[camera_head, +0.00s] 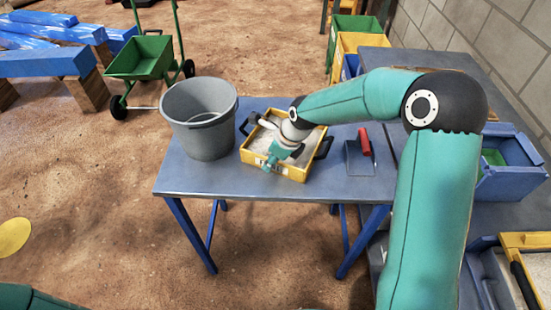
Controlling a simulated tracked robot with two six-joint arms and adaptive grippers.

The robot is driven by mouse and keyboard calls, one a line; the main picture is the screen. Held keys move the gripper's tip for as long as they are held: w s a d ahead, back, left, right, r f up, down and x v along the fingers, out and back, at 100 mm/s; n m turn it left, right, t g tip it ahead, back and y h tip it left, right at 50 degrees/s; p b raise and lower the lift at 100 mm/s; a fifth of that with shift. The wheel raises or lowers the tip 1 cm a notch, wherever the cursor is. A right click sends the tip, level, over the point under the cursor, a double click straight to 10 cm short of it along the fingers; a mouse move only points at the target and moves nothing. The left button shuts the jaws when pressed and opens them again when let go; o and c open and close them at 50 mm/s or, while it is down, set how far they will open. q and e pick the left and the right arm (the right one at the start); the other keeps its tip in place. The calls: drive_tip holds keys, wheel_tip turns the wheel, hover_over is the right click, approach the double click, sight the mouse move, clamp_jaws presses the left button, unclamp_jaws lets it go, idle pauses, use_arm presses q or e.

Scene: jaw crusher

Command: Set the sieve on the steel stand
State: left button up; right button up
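A yellow, shallow, box-like frame with dark handles, which looks like the sieve (300,174), sits on a grey-topped steel stand with blue legs (230,185). Pale material or mesh shows inside it. My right arm reaches in from the right, and my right gripper (273,160) is over the sieve's inside, near its front rim. The wrist hides part of the sieve. I cannot tell whether the fingers are open or shut, or whether they touch the rim. My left gripper is out of view.
A grey bucket (200,130) stands left of the sieve; a red-handled tool (363,155) lies right of it. A blue box (508,170) and another yellow-framed thing (528,240) are at the right. A green cart (143,58) stands behind on open dirt ground.

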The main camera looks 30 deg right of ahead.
drive_tip(key=v, duration=1.2)
